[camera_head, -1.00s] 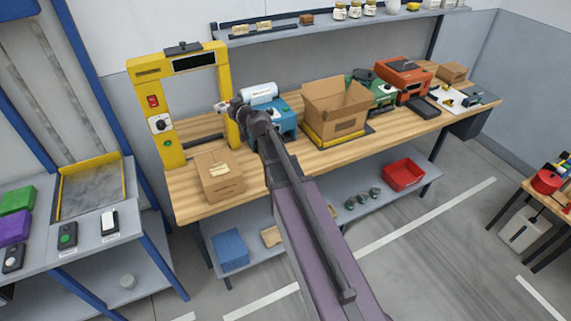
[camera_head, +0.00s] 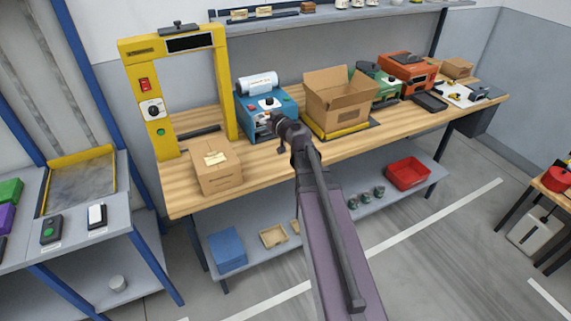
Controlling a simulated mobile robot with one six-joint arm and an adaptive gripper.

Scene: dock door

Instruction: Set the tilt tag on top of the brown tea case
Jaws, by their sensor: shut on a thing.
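The brown tea case (camera_head: 218,181) is a closed cardboard box on the left part of the wooden bench, with a pale label on its top. My gripper (camera_head: 271,119) is to the right of the case and higher in the picture, in front of the blue machine. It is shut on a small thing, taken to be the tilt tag. The tag is too small and too covered by the fingers to make out clearly. The gripper and the case are apart.
A yellow frame (camera_head: 165,136) stands behind the case. A blue machine (camera_head: 285,105) with a white roll is behind my gripper. An open carton (camera_head: 341,108) sits on a yellow-edged scale to the right. Bare bench top (camera_head: 262,163) lies right of the case.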

